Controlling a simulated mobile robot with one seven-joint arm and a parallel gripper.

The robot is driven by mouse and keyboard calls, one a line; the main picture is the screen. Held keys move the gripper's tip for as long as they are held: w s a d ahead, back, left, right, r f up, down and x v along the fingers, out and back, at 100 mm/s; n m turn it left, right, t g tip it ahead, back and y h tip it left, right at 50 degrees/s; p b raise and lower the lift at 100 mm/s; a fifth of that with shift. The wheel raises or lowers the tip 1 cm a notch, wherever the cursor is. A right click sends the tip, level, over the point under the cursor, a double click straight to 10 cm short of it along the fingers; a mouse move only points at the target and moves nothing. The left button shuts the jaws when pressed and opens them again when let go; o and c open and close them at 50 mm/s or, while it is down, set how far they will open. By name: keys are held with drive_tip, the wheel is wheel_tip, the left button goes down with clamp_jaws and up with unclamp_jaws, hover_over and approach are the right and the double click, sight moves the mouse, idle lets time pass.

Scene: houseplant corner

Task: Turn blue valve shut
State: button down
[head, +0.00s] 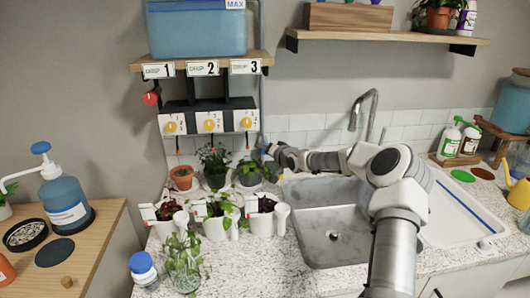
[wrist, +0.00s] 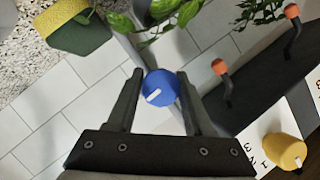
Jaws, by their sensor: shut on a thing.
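The blue valve (wrist: 161,90) is a round blue knob with a short white mark, in the middle of the wrist view. The mark lies slanted in the picture. My gripper (wrist: 160,76) has its two dark fingers on either side of the knob and is shut on it. In the head view my gripper (head: 270,152) is at the wall behind the counter, just right of the plants. The knob is mostly hidden there, and the pipe behind it cannot be made out.
Yellow knobs (head: 208,125) on a dark rack are left of my gripper; one yellow knob (wrist: 285,150) and orange-tipped tubes (wrist: 219,67) show close by. Potted plants (head: 215,215) crowd the counter below. A green-and-yellow sponge (wrist: 75,27) lies near. The sink (head: 335,235) is right.

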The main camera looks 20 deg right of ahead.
drive_tip(key=n+h+b, duration=0.1)
drive_tip(key=b, duration=0.1)
drive_tip(key=n+g+h+b, duration=0.1)
drive_tip(key=n+b, duration=0.1)
drive_tip(key=b, duration=0.1)
drive_tip(key=shift+a+f+b, duration=0.1)
drive_tip(key=shift+f+b, duration=0.15)
drive_tip(key=shift+b, duration=0.05)
drive_tip(key=n+g+h+b, duration=0.1)
drive_tip(key=n+h+b, duration=0.2)
drive_tip(key=b, duration=0.5)
drive_tip(key=shift+f+n, duration=0.1)
drive_tip(key=shift+n, duration=0.3)
drive_tip(key=n+h+b, duration=0.1)
drive_tip(key=n+b, duration=0.1)
drive_tip(key=b, duration=0.3)
drive_tip(key=shift+h, duration=0.4)
drive_tip(key=b, duration=0.1)
drive_tip(key=n+h+b, duration=0.1)
drive_tip(key=n+b, duration=0.1)
drive_tip(key=shift+d+r+h, duration=0.25)
drive_tip(key=shift+r+h, duration=0.05)
drive_tip(key=shift+h, duration=0.1)
drive_tip(key=shift+b, duration=0.3)
drive_tip(key=shift+c, duration=1.5)
unclamp_jaws()
drive_tip(key=shift+r, duration=0.1)
